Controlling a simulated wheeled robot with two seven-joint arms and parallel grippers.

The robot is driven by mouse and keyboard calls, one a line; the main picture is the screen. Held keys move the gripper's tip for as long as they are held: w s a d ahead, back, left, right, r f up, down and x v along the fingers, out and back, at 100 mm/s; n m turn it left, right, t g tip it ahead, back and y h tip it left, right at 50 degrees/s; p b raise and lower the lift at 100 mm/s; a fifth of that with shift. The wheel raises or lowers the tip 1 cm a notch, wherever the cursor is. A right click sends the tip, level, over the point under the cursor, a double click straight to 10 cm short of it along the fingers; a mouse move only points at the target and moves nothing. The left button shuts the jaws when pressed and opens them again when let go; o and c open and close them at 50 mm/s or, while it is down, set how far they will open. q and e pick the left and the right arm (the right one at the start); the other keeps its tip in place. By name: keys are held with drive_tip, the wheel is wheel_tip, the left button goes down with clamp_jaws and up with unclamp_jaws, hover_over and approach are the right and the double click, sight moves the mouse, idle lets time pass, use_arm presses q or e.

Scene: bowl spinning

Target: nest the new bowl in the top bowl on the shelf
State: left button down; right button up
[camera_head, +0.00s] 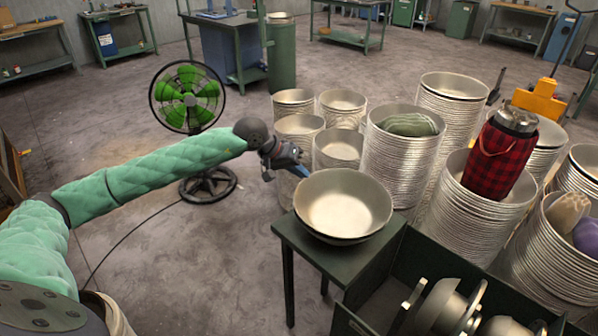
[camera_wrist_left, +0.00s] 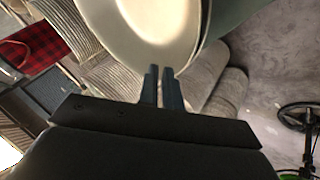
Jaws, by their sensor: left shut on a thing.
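A wide pale metal bowl (camera_head: 343,203) is over the corner of a dark green shelf (camera_head: 372,266). A darker curved edge shows just under it, perhaps a second bowl; I cannot tell whether they touch. My left gripper (camera_head: 302,171) is at the bowl's back left rim, shut on it. In the left wrist view the fingers (camera_wrist_left: 162,74) close at the rim of the pale bowl (camera_wrist_left: 150,30), whose inside fills the top middle. My right gripper is not in view.
Tall stacks of bowls (camera_head: 402,150) stand close behind and right. One holds a red plaid flask (camera_head: 497,158), another a green cloth (camera_head: 408,125). A dark bin with metal parts (camera_head: 440,305) is in front right. A green fan (camera_head: 187,97) stands behind my arm.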

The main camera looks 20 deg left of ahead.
use_arm(q)
drive_tip(key=shift+s+d+r+b, duration=0.3)
drive_tip(key=shift+s+d, duration=0.15)
drive_tip(key=shift+s, duration=0.1)
drive_tip(key=c, duration=1.5)
unclamp_jaws()
drive_tip(key=shift+f, duration=0.1)
drive_tip(key=shift+a, duration=0.1)
drive_tip(key=b+v, duration=0.2)
drive_tip(key=v, duration=0.8)
drive_tip(key=shift+b, duration=0.35)
idle(0.3)
